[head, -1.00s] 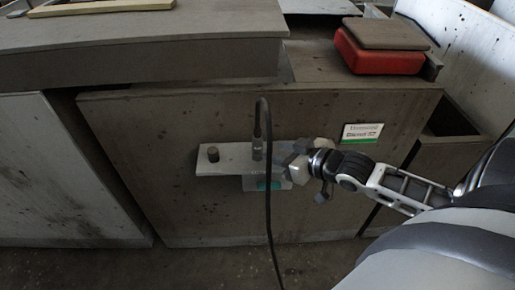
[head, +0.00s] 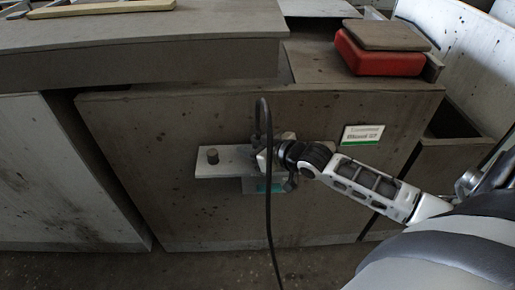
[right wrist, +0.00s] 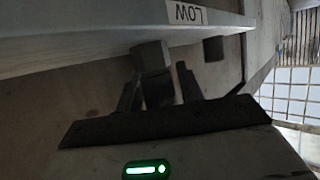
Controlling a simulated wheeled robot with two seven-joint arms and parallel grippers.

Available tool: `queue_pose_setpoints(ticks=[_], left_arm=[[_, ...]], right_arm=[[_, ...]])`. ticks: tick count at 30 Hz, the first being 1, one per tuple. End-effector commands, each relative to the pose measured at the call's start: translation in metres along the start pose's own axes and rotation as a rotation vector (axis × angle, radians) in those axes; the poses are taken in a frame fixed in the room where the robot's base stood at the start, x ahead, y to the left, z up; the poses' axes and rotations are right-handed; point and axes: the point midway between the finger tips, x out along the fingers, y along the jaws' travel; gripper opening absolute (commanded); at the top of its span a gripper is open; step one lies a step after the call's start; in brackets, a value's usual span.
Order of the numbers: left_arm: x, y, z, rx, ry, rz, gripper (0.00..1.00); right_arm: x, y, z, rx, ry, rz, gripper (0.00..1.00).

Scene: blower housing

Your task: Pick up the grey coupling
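The grey coupling (head: 261,139) stands upright on a pale shelf (head: 222,169) fixed to the housing front, with a black cable (head: 268,215) looping from its top. My right gripper (head: 262,157) is at the coupling from the right and hides part of it. In the right wrist view, the gripper's two dark fingers (right wrist: 159,88) stand apart, one on each side of the dark coupling body (right wrist: 152,58). Small gaps seem to show, so the fingers look open; contact is hard to judge. My left gripper is not in view.
The shelf edge has a LOW label (right wrist: 184,13). A white and green sign (head: 362,135) is on the panel. A red box (head: 380,55) sits on top. The cable hangs in front of the shelf.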

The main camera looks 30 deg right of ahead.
Motion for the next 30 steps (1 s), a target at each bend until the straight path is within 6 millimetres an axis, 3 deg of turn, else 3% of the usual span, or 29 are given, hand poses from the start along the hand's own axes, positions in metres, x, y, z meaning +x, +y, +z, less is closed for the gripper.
queue_pose_setpoints(ticks=[2,6,17,23,25,30], left_arm=[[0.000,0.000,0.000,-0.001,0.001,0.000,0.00],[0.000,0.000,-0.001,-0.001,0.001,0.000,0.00],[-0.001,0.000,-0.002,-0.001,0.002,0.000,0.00],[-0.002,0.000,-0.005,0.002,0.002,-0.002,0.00],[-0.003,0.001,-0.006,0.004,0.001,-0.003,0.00],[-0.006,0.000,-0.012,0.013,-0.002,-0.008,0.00]], right_arm=[[0.000,0.000,0.000,0.000,0.000,0.000,0.34],[0.000,0.000,0.000,0.000,0.001,0.000,0.00],[-0.002,0.000,-0.005,-0.001,0.004,0.000,0.00],[-0.009,0.001,-0.024,-0.002,0.006,0.000,0.00],[-0.015,0.001,-0.035,-0.003,0.006,0.000,0.00],[-0.059,0.007,-0.055,-0.007,-0.001,0.000,0.00]])
